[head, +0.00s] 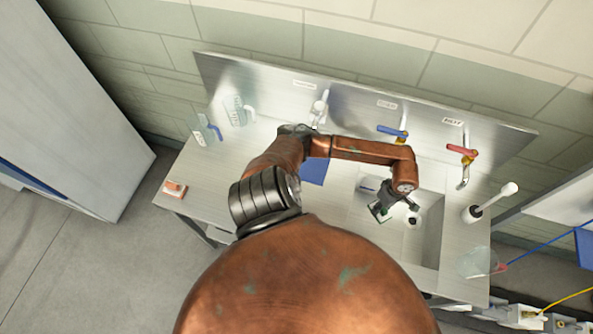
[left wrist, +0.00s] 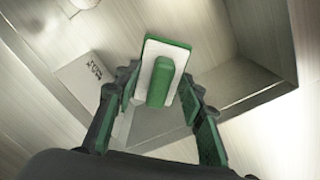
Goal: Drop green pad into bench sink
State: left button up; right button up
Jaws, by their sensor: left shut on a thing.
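In the head view my left gripper (head: 381,209) hangs over the steel bench sink (head: 428,238), near the round dark drain (head: 412,221). The pad is too small there to make out clearly. In the left wrist view the sink's steel walls (left wrist: 262,35) lie beyond the pad. My right gripper is not in view.
A small pale labelled block (left wrist: 84,78) lies in the sink. Taps with blue (head: 392,131) and red (head: 461,151) handles stand behind it. A white brush (head: 492,200) and a clear flask (head: 478,262) are at right. A blue sheet (head: 313,172) lies left of the sink.

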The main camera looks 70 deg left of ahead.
pick_arm(q)
jog(key=shift+f+b, duration=0.3)
jog(key=shift+f, duration=0.65)
jog(key=o, duration=1.3)
jog(key=shift+o, duration=0.2)
jog(key=shift+r, duration=0.1)
notch_tip(320, 180, up, 12)
jog(key=shift+f, duration=0.1)
